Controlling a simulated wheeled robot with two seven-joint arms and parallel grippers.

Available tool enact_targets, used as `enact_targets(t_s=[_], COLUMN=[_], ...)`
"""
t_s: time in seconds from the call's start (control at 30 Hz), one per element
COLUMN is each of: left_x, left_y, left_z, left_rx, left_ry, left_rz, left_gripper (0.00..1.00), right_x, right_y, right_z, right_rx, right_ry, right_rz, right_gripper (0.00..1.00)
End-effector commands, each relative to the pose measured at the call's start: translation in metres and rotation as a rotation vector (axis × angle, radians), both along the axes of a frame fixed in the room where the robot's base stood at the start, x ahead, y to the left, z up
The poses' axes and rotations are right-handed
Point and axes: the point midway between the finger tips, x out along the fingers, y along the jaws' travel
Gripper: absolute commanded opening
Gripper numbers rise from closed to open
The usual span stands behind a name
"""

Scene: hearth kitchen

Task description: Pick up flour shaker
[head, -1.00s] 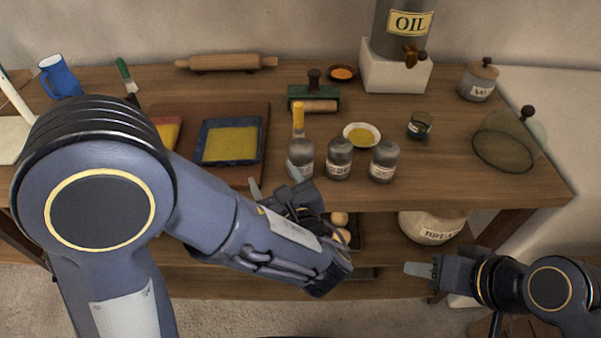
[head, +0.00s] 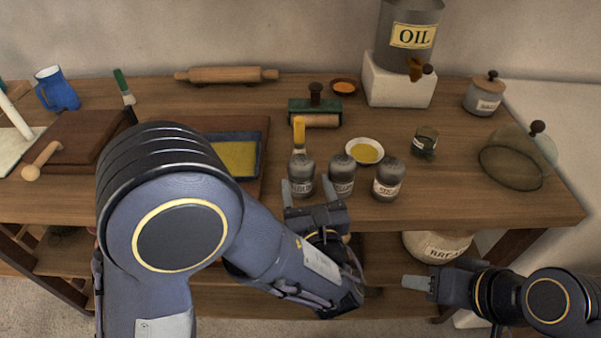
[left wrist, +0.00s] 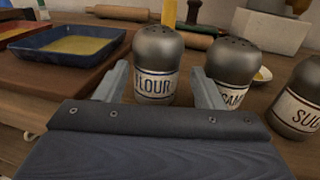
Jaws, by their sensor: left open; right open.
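The flour shaker (head: 301,174) is a grey shaker with a domed, holed top and a white label. It stands upright at the table's front edge, the leftmost of three similar shakers. In the left wrist view the label on the flour shaker (left wrist: 156,68) reads FLOUR. My left gripper (head: 309,193) is open and empty. Its fingers point at the shaker from the front, and in the left wrist view the gripper (left wrist: 165,85) has one finger on either side of the shaker's lower part. I cannot tell whether they touch it. My right gripper (head: 415,283) is open, low in front of the table.
A second shaker (head: 342,174) stands close on the right, with the sugar shaker (head: 388,179) beyond it. A yellow-handled tool (head: 299,132) is just behind the flour shaker. A blue tray (head: 259,160) lies to the left, and a small bowl (head: 364,151) behind right.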

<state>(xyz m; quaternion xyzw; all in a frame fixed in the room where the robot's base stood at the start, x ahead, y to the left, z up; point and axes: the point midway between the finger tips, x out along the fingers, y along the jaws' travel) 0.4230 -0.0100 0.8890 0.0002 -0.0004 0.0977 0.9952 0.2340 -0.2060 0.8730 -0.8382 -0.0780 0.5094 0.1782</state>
Motion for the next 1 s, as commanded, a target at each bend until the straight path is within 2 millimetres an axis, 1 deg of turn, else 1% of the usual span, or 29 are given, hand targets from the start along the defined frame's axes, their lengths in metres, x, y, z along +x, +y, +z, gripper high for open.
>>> enact_targets(t_s=[0.27,0.4,0.5,0.67,0.7,0.9,0.97,1.0], left_x=[0.037,0.053,0.057,0.057,0.057,0.057,0.057,0.057], left_y=[0.012,0.015,0.015,0.015,0.015,0.015,0.015,0.015], left_z=[0.008,0.007,0.007,0.007,0.007,0.007,0.007,0.007], left_rx=[-0.001,-0.001,0.0,0.0,0.0,0.0,0.0,-0.001], left_ry=[0.0,0.0,0.001,0.0,0.0,0.001,0.001,0.0], left_rz=[0.005,0.003,0.001,0.0,0.0,0.0,0.0,0.0], left_gripper=[0.62,0.62,0.62,0.62,0.61,0.34,0.27,0.25], right_x=[0.0,0.0,0.0,0.0,0.0,0.0,0.0,0.0], right_y=[0.0,0.0,0.0,0.0,0.0,0.0,0.0,0.0], right_z=[0.005,0.005,0.005,0.005,0.005,0.005,0.005,0.005], right_rx=[0.0,0.0,0.0,0.0,0.0,0.0,0.0,0.0], right_ry=[0.0,0.0,0.0,0.0,0.0,0.0,0.0,0.0], right_rz=[0.0,0.0,0.0,0.0,0.0,0.0,0.0,0.0], right_gripper=[0.45,0.45,0.45,0.45,0.45,0.45,0.45,0.45])
